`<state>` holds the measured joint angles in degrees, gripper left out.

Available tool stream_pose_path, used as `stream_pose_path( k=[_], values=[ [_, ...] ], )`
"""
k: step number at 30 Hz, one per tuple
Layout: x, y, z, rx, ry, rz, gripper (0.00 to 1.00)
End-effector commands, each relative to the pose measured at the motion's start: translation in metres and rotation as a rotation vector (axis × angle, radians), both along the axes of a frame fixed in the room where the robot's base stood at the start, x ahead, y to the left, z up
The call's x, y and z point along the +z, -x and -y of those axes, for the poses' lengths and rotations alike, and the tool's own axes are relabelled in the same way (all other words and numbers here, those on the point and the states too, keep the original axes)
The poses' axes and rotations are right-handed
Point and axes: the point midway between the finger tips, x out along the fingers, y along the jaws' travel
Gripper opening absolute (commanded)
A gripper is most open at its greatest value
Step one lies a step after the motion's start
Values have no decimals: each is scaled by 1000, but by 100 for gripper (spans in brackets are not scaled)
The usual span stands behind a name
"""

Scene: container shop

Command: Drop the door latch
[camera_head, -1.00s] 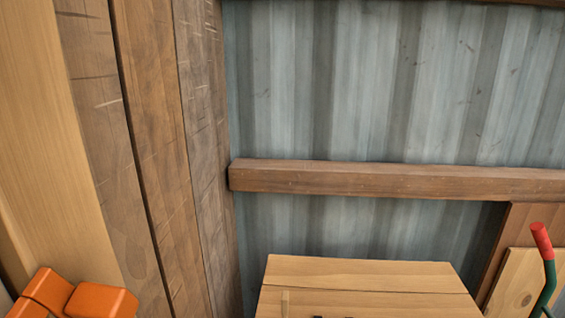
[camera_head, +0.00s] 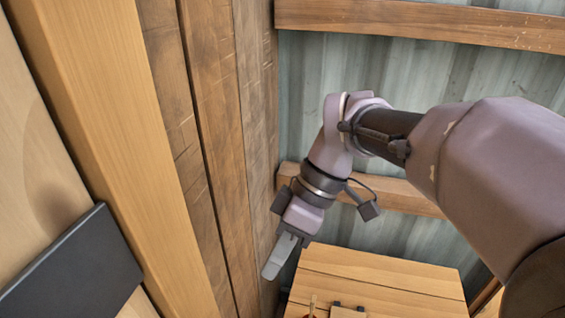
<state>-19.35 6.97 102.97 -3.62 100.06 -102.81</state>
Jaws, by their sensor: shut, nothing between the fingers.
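A dark flat bar (camera_head: 75,268) lies across the pale wooden door panel (camera_head: 35,190) at the lower left and is cut off by the picture edge. It may be part of the door latch, but I cannot tell for sure. My gripper (camera_head: 272,268) hangs at the lower middle, pointing down and slightly left. Its grey fingers are together with nothing between them. It is apart from the dark bar, well to the right of it, in front of the plank wall.
A light wooden post (camera_head: 125,130) stands between the door panel and the brown plank wall (camera_head: 205,110). A corrugated metal wall (camera_head: 450,75) with wooden rails (camera_head: 420,24) is behind my arm. A wooden box or bench top (camera_head: 380,270) is below, with small items on it.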

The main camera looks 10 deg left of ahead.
Motion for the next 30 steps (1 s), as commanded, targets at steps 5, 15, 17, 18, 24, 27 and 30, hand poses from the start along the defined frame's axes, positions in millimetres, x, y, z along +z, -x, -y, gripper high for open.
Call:
stream_pose_path(
  k=[5, 15, 17, 18, 24, 27, 30],
  values=[
    [12, -1, -10, 84, -32, -8, 0],
    [6, 1, -12, 85, -32, -8, 0],
    [-1, 4, -14, 87, -33, -9, 0],
    [-7, 6, -16, 87, -32, -8, 0],
    [-44, 23, -32, 87, -30, -9, 0],
    [-63, 31, -40, 85, -31, -10, 0],
    [-78, 40, -47, 86, -31, -8, 0]
  ],
)
